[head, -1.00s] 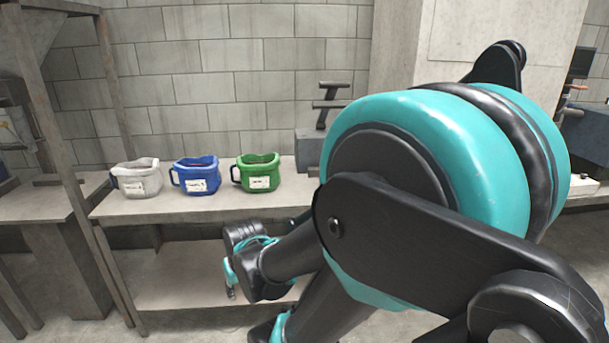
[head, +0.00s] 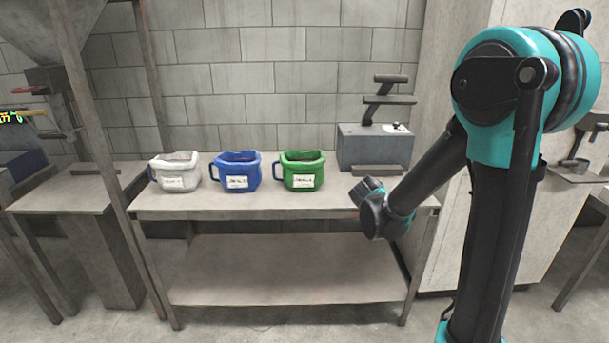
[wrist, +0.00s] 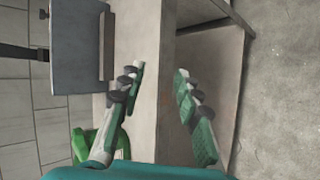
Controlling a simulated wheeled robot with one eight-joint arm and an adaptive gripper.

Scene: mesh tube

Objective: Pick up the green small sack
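The green small sack (head: 302,177) stands upright on the table, with a white label on its front and a handle on its left. In the wrist view part of the sack (wrist: 86,145) shows at the lower left, partly covered by my own arm and a finger. My gripper (wrist: 160,84) is open and empty, its two fingers well apart. In the head view the end of my arm is at the table's front edge, right of the green sack and apart from it; the fingers cannot be made out there.
A blue sack (head: 238,178) and a white sack (head: 176,178) stand in a row left of the green one. A grey machine (head: 374,147) stands at the right of the table (head: 215,205). A lower shelf (head: 285,275) is empty. A post (head: 100,135) rises at the left front.

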